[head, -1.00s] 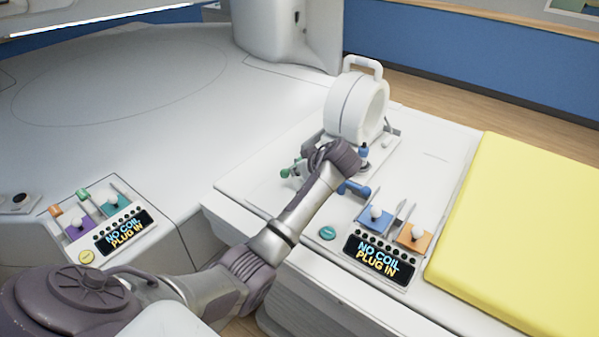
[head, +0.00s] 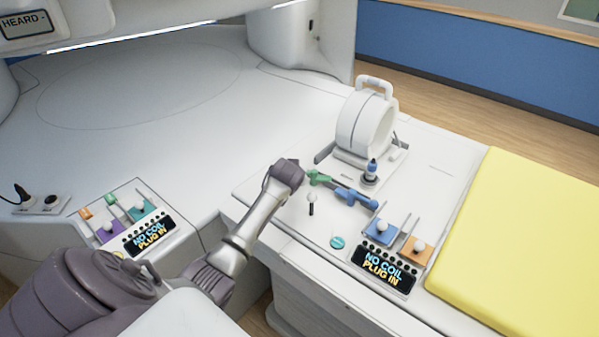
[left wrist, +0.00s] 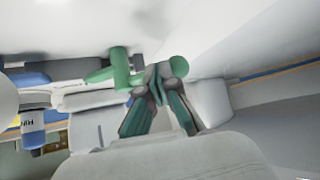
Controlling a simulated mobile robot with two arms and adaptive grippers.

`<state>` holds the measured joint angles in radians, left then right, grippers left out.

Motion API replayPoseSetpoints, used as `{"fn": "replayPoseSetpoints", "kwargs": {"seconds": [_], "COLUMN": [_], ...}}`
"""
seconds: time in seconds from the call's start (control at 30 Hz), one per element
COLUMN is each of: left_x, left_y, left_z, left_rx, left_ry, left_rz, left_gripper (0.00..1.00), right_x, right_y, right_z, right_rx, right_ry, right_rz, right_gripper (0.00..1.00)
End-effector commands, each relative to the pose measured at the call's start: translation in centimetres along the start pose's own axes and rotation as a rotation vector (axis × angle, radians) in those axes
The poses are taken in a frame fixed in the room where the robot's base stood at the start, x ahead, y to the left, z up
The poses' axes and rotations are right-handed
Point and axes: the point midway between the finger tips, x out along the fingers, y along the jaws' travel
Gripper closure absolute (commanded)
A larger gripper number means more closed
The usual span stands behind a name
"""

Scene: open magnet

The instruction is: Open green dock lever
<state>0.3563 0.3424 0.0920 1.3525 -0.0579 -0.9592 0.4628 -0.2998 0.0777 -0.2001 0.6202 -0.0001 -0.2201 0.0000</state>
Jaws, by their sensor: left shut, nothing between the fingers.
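The green lever (head: 318,177) lies on the white dock beside a blue lever (head: 355,197). In the left wrist view the green lever (left wrist: 120,68) has a thick upright grip and a side bar. My left gripper (left wrist: 156,80) is shut and empty, with its fingertips right against or just in front of the green lever's bar; contact cannot be told. In the head view my left wrist stands just left of the green lever and hides the fingers. My right gripper is not in view.
A white ring-shaped coil (head: 365,125) stands behind the levers. A panel (head: 384,270) reading "NO COIL PLUG IN" and blue and orange sliders are in front. A white-topped black stick (head: 311,203) stands nearby. A yellow pad (head: 510,240) lies at right.

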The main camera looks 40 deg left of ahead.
Motion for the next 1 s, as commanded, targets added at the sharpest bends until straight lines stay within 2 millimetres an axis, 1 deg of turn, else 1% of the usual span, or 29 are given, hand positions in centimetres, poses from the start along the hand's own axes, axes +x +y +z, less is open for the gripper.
{"fn": "replayPoseSetpoints", "kwargs": {"seconds": [0.03,0.1,0.37,0.4,0.6,1.0], "left_x": [0.0,0.4,1.6,1.7,2.3,2.8], "left_y": [-0.5,-0.7,-1.2,-1.0,-1.1,-1.1], "left_z": [-0.5,-0.6,-1.4,-1.4,-1.9,-2.3], "left_rx": [0.03,0.074,0.222,0.222,0.22,0.219], "left_ry": [0.0,0.0,0.0,-0.001,-0.001,-0.002], "left_rz": [0.027,0.076,0.246,0.25,0.248,0.249], "left_gripper": [1.0,1.0,1.0,1.0,1.0,1.0], "right_x": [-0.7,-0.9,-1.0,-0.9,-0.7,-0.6], "right_y": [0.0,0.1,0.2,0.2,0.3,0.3], "right_z": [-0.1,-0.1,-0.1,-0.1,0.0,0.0], "right_rx": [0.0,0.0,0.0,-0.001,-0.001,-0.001], "right_ry": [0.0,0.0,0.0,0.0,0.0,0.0], "right_rz": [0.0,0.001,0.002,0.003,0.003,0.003], "right_gripper": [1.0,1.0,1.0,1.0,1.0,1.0]}}
